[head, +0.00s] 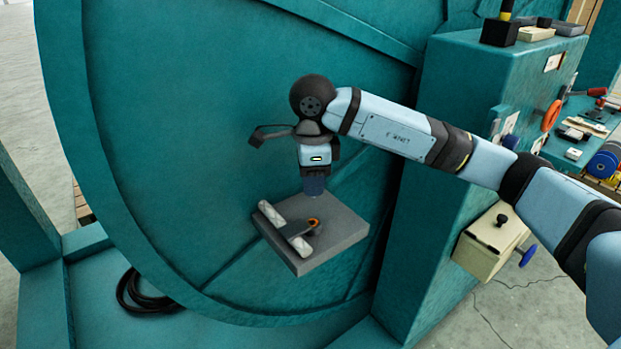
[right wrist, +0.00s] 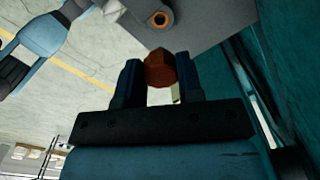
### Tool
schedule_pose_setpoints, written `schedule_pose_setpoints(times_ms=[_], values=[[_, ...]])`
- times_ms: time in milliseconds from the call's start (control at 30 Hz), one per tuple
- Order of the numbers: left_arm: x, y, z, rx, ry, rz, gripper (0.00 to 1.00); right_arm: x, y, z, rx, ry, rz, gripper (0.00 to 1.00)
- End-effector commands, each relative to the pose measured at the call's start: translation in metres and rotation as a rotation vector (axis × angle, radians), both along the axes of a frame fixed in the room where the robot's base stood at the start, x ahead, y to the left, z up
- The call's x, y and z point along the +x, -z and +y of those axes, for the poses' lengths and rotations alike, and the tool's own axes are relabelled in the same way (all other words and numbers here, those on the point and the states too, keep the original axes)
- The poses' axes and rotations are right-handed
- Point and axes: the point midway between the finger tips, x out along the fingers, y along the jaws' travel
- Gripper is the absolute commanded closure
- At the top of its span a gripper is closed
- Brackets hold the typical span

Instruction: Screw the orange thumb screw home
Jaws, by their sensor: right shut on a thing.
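My right gripper (head: 314,192) points down over a grey block (head: 345,240) that juts out before the teal drum. It is shut on the orange thumb screw (right wrist: 160,68), whose dark orange head shows between the two fingers in the right wrist view. In the head view the gripper hides the screw. An orange-rimmed hole (right wrist: 160,19) sits on a grey fitting on the block, apart from the screw; it also shows in the head view (head: 315,222), just below the fingertips. A pale bar (head: 270,215) lies beside it on the block. My left gripper is not in view.
The teal drum wall (head: 180,150) stands close behind the gripper. A teal cabinet (head: 460,130) stands to the right, with a cream box (head: 485,250) with a blue knob on its side. A black cable coil (head: 145,295) lies at lower left.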

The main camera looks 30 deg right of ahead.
Motion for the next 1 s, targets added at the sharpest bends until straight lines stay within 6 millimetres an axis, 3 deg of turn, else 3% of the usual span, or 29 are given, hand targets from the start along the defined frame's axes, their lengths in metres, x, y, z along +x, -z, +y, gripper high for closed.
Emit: schedule_pose_setpoints(times_ms=[333, 633, 1000], values=[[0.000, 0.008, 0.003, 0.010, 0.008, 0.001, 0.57, 0.001, 0.005, 0.002, -0.001, -0.004, 0.002, 0.89], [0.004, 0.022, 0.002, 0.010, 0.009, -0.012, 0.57, 0.001, 0.034, 0.002, -0.001, -0.005, 0.001, 0.89], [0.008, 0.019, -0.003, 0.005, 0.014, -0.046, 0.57, 0.001, 0.059, 0.002, -0.001, -0.005, 0.002, 0.89]])
